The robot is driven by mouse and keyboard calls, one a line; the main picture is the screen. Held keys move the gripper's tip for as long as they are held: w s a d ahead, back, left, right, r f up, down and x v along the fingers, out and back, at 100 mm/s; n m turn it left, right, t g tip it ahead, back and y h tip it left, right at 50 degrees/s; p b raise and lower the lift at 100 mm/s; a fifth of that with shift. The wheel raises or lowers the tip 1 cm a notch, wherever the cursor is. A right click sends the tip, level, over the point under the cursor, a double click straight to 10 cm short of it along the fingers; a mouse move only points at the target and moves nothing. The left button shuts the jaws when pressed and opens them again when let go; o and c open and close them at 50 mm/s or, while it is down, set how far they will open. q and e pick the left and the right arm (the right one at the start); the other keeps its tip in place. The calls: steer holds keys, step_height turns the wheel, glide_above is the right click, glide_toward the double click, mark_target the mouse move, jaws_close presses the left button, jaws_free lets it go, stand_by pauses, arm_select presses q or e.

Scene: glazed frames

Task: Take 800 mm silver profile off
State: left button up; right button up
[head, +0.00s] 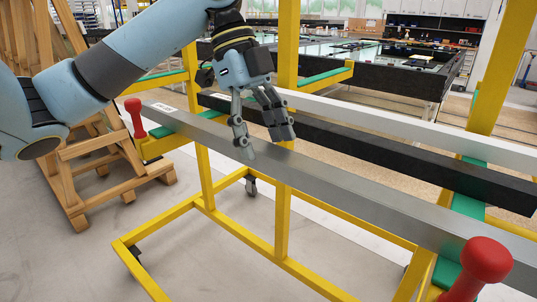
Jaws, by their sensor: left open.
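The silver profile (350,187) is a long grey bar lying across the yellow rack (282,215), running from upper left to lower right, nearest me. A small white label (163,107) sits on its left end. My left gripper (264,140) is open and points down at the middle of the bar. One finger overlaps the bar's near side and the other is over its far edge. I cannot tell whether they touch it. The gripper hides a little of the bar. My right gripper is not in view.
A black profile (370,146) and a white profile (410,124) lie behind, on green-padded arms. Red knobs stand at the rack's left (135,117) and right front (484,262). A wooden rack (75,170) stands left. The floor at front left is clear.

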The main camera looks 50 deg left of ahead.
arm_select(q)
steer(key=x, duration=0.2)
steer(key=shift+d+f, duration=0.1)
steer(key=shift+f, duration=0.15)
jaws_close()
steer(key=shift+r, duration=0.1)
